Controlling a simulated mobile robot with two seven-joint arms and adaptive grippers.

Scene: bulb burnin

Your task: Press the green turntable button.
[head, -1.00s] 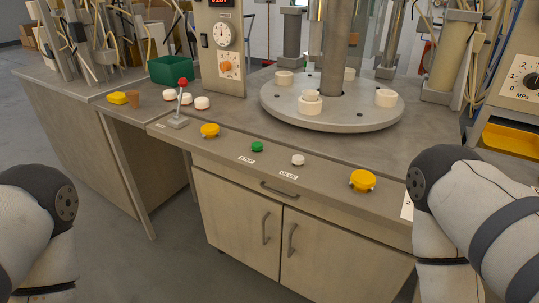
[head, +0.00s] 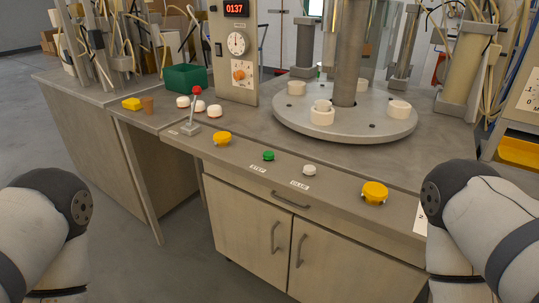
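The green button (head: 268,155) sits on the front ledge of the bench, with a small label just in front of it. A white button (head: 309,169) is to its right, also labelled. The round grey turntable (head: 345,126) stands behind the buttons on the bench, carrying white ring-shaped holders around a central column. My two arms show at the lower left and lower right edges, both apart from the bench buttons. Neither gripper is in view.
Yellow knobs flank the buttons, one at left (head: 222,138) and one at right (head: 374,193). A red-tipped lever (head: 194,108) stands farther left. A control panel with a display (head: 235,9) rises behind. The ledge around the green button is clear.

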